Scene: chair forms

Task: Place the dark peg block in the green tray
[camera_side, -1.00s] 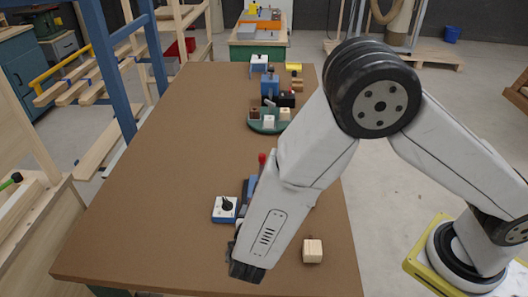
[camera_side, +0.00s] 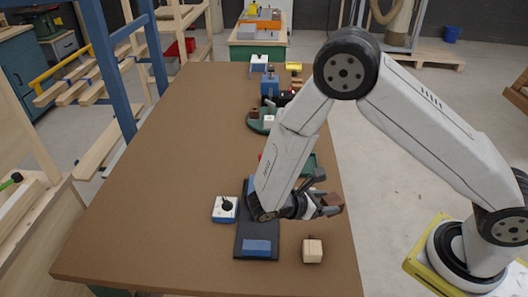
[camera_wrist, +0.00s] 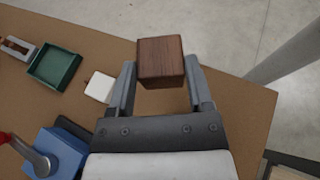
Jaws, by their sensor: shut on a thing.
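The dark peg block (camera_wrist: 160,58) is a brown wooden cube, held between the two fingers of my gripper (camera_wrist: 160,75). In the side view the block (camera_side: 333,202) hangs in the air over the right part of the table, with my gripper (camera_side: 322,194) pointing right. Its peg cannot be made out. The green tray (camera_wrist: 54,68) is at the left in the wrist view, apart from the block, and looks empty.
A pale block (camera_wrist: 99,87) sits close to the tray. A blue device (camera_wrist: 62,150) with a lever is at lower left. A light wooden block (camera_side: 312,251), a blue-white knob box (camera_side: 225,209) and a dark board (camera_side: 256,246) lie near the front. The table's left half is clear.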

